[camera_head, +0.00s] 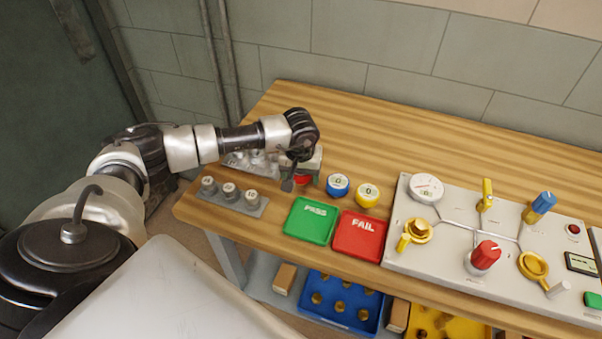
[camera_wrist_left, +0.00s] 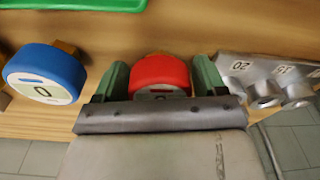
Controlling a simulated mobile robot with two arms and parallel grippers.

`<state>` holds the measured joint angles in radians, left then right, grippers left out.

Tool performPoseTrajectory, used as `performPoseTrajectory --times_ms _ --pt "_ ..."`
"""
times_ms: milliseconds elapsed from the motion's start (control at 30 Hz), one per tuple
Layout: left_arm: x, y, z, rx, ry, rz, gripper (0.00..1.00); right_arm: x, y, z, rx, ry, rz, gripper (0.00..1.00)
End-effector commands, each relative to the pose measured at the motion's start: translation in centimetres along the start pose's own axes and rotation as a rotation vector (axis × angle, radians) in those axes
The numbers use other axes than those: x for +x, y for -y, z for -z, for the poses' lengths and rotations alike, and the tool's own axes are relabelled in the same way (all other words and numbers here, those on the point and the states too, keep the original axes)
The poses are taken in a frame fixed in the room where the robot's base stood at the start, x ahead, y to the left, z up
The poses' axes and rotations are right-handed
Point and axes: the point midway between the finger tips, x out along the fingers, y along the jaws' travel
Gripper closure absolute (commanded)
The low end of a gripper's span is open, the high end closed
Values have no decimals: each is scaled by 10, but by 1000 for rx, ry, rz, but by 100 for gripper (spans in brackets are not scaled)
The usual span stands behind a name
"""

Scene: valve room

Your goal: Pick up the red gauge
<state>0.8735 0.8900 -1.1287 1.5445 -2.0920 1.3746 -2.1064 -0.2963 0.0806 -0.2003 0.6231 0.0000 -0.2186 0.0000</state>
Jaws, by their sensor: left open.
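The red gauge (camera_wrist_left: 160,72) shows in the left wrist view between the two green-padded fingers of my left gripper (camera_wrist_left: 158,82). The fingers are open, one on each side of it, with a visible gap at least on the right. In the head view the red gauge (camera_head: 303,180) is mostly hidden by my left gripper (camera_head: 294,180), with only a bit of red showing. The gauge appears to rest on the wooden table (camera_head: 420,142). My right gripper is not in view.
A blue gauge (camera_head: 338,185) and a yellow gauge (camera_head: 367,194) stand to the right. A green PASS tray (camera_head: 309,229) and a red FAIL tray (camera_head: 358,246) lie in front. A grey socket block (camera_head: 248,205) is at left, a valve panel (camera_head: 400,225) at right.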

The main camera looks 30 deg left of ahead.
Motion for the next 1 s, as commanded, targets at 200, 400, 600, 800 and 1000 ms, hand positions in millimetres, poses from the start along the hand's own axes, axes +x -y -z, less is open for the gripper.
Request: performPoseTrajectory --times_ms 200,400,600,800,1000 --pt "0 0 0 0 0 0 53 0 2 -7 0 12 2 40" --pt "-1 0 0 -1 -1 -1 71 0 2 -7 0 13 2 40" --pt "-3 0 1 -1 -2 -2 71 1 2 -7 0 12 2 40" --pt "-18 0 4 -1 -5 -2 71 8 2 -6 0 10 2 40" --pt "-50 -22 8 4 -5 -8 71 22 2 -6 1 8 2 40"
